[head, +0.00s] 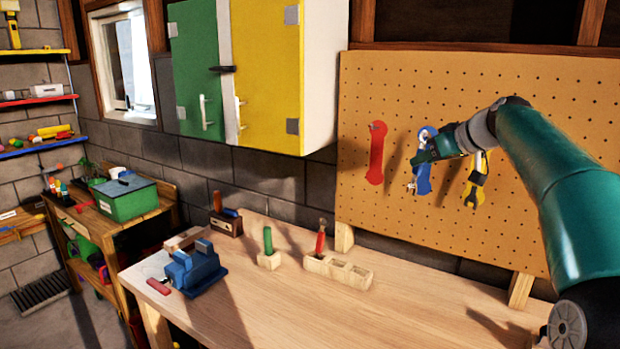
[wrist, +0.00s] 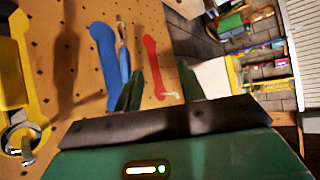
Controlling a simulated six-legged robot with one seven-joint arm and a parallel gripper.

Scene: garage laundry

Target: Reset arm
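My gripper (head: 418,158) is at the end of my teal arm, in front of the pegboard (head: 355,110) and level with its blue tool outline (head: 424,186). In the wrist view my gripper (wrist: 160,72) shows two dark green fingers set apart, with nothing held between them.
A red outline (head: 376,155) is left of my gripper, and a yellow one with a metal tool (head: 474,185) is right. Below, the workbench (head: 300,310) holds a blue vise (head: 192,268) and wooden holders (head: 338,271). A green and yellow cabinet (head: 265,70) hangs left.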

